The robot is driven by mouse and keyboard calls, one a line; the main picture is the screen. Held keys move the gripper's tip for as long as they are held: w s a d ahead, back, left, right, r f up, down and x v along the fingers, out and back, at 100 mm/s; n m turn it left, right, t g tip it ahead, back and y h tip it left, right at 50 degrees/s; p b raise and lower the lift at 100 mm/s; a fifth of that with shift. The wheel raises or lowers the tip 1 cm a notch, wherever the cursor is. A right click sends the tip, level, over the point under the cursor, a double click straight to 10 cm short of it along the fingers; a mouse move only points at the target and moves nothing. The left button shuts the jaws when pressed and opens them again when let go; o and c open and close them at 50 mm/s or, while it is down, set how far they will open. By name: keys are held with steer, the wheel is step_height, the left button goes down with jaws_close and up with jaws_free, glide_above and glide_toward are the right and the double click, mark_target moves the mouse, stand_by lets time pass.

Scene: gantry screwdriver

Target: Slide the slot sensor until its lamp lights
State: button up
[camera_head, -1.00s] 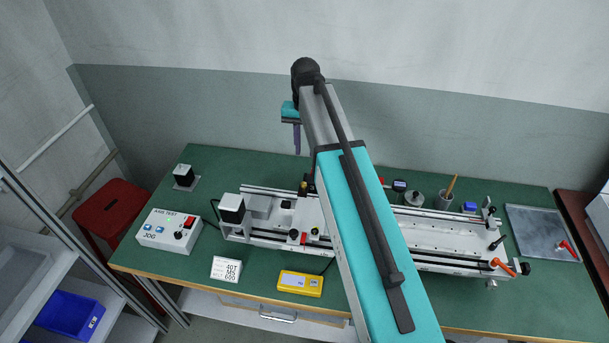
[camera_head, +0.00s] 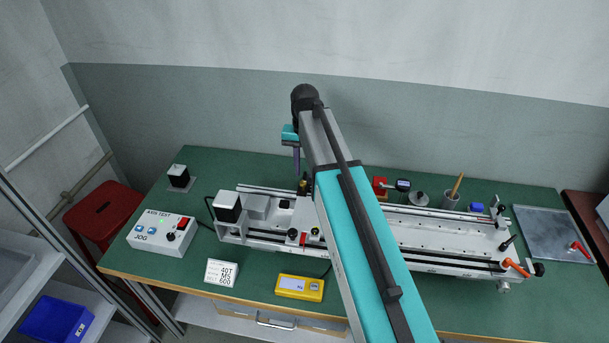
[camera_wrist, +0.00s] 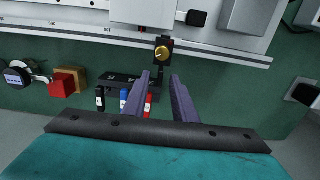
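A small black piece with a brass knob (camera_wrist: 163,52) sits at the rail edge of the linear axis in the wrist view, and I take it for the slot sensor. In the head view it looks like the black and yellow piece (camera_head: 303,187) at the back rail. No lamp on it can be made out. My gripper (camera_wrist: 162,90) has two purple fingers standing apart, with nothing between them, short of the knob in the picture. In the head view my gripper (camera_head: 297,160) hangs above the bench behind the axis.
A rack with coloured handles (camera_wrist: 123,97) lies behind and beside the left finger. A red block (camera_wrist: 68,82) and dial gauge (camera_wrist: 18,76) are at left. A control box (camera_head: 162,234) with a small green spot and a yellow meter (camera_head: 300,288) stand in front on the bench.

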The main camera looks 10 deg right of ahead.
steer(key=shift+f, duration=0.65)
steer(key=shift+c, duration=0.4)
jaws_close()
stand_by(0.8)
